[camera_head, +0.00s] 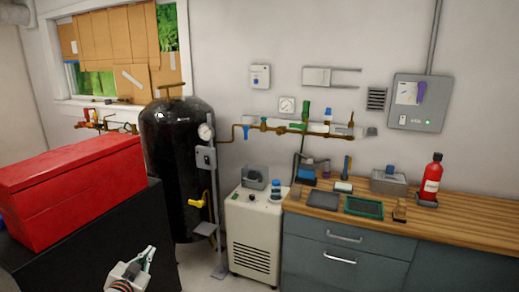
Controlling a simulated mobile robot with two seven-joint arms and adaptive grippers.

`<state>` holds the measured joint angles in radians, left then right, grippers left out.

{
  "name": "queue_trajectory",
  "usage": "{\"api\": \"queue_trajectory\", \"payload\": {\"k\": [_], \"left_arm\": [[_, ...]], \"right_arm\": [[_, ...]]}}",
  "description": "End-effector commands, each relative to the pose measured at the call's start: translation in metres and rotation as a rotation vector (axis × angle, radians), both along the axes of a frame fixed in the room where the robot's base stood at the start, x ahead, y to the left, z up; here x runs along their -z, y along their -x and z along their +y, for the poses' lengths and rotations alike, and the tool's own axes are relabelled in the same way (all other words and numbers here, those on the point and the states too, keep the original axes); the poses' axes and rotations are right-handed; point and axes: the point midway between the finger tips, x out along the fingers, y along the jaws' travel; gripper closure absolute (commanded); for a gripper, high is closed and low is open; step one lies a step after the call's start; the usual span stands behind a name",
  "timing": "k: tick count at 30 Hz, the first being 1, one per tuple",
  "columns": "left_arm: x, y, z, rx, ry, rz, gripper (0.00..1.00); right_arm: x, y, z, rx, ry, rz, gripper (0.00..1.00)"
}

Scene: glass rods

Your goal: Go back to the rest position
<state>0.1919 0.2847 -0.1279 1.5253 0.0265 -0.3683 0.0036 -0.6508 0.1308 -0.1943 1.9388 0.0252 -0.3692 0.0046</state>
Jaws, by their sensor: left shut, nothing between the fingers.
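My left gripper (146,255) shows at the bottom left of the head view, low in front of the black cabinet. Its fingers are together and hold nothing. My right gripper is out of the picture. No glass rods can be made out in this view.
A red toolbox (75,185) sits on a black cabinet (100,250) at left. A black tank (172,150) and white machine (255,235) stand behind. At right, a wooden counter (465,217) carries a red bottle (431,180), a green tray (363,207) and a grey box (388,183).

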Motion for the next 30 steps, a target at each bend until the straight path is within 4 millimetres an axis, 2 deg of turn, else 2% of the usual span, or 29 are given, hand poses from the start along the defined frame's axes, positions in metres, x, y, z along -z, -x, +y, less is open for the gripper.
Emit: {"api": "queue_trajectory", "payload": {"k": [1, 3, 5, 9, 13, 15, 18, 21, 24, 30], "left_arm": [[0.030, 0.026, -0.015, 0.016, 0.014, 0.040, 1.00], [0.062, 0.058, -0.032, 0.034, 0.033, 0.086, 1.00], [0.086, 0.088, -0.047, 0.049, 0.051, 0.125, 1.00], [0.137, 0.165, -0.080, 0.075, 0.099, 0.218, 1.00], [0.171, 0.241, -0.108, 0.092, 0.151, 0.306, 1.00], [0.184, 0.279, -0.121, 0.096, 0.178, 0.349, 1.00], [0.194, 0.322, -0.135, 0.097, 0.210, 0.397, 1.00], [0.198, 0.352, -0.143, 0.096, 0.232, 0.430, 1.00], [0.200, 0.367, -0.148, 0.094, 0.243, 0.448, 1.00], [0.200, 0.370, -0.149, 0.095, 0.245, 0.451, 1.00]], "right_arm": [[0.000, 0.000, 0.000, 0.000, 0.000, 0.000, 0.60], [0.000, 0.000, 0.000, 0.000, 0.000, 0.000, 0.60], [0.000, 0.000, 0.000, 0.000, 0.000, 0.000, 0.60], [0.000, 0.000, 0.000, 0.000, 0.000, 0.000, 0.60], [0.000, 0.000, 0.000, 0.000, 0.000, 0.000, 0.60], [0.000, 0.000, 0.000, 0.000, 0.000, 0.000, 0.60], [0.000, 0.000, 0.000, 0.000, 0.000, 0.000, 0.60], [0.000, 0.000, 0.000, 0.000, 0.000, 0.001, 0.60], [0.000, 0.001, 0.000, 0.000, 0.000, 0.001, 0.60], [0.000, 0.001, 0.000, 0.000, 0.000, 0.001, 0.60]]}}
